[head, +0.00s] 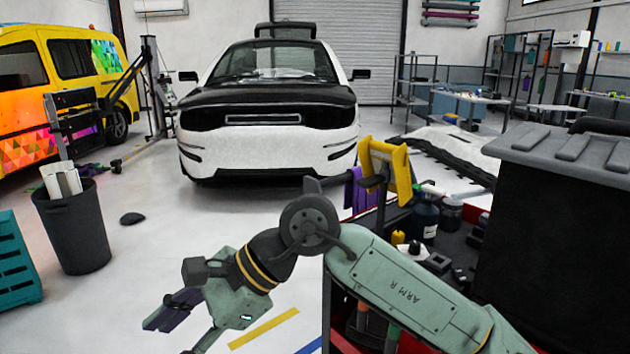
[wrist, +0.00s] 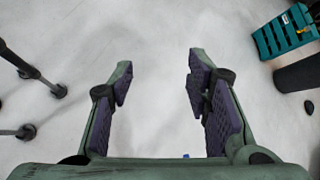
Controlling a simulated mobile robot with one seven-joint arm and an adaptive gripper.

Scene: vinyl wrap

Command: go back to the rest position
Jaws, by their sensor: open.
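My gripper (head: 180,328) shows in the head view at the lower middle, at the end of my green arm, hanging low over the pale floor (head: 160,222). In the wrist view my gripper (wrist: 160,88) has its two purple-padded fingers spread wide apart. Nothing is between them but bare floor. The gripper touches no object that I can see. The tip of one finger is partly cut off at the bottom edge of the head view.
A red tool cart (head: 345,335) with bottles stands right of my arm, beside a large black bin (head: 560,215). A dark waste bin (head: 75,228) and teal crate (head: 15,262) stand left. A white car (head: 270,140) is behind.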

